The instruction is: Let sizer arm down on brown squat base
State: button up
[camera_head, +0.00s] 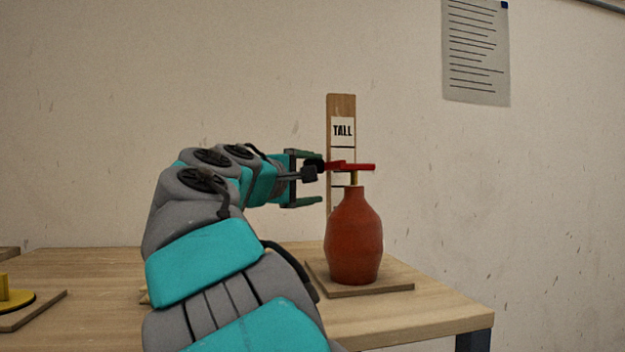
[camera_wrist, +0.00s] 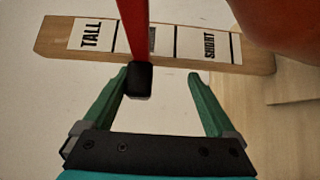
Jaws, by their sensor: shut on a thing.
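The sizer is an upright wooden board (camera_head: 341,105) marked TALL; its SHORT mark shows in the wrist view (camera_wrist: 209,45). Its red arm (camera_head: 358,166) lies level across the board and ends in a black knob (camera_head: 310,173).
The base stands on a thin wooden board (camera_head: 390,288) near the right end of the wooden table (camera_head: 445,305). A yellow piece (camera_head: 14,297) is on another board at the far left. A paper sheet (camera_head: 476,50) hangs on the wall behind.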

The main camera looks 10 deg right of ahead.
jog(key=shift+w+f, duration=0.1)
jog(key=shift+f, duration=0.2)
jog(key=v, duration=0.9)
jog(key=shift+r+p, duration=0.35)
jog(key=shift+p, duration=0.05)
jog(key=shift+r+p, duration=0.1)
jog(key=shift+p, duration=0.25)
dwell(0.4)
jog(key=v, duration=0.7)
jog(key=shift+s+a, duration=0.3)
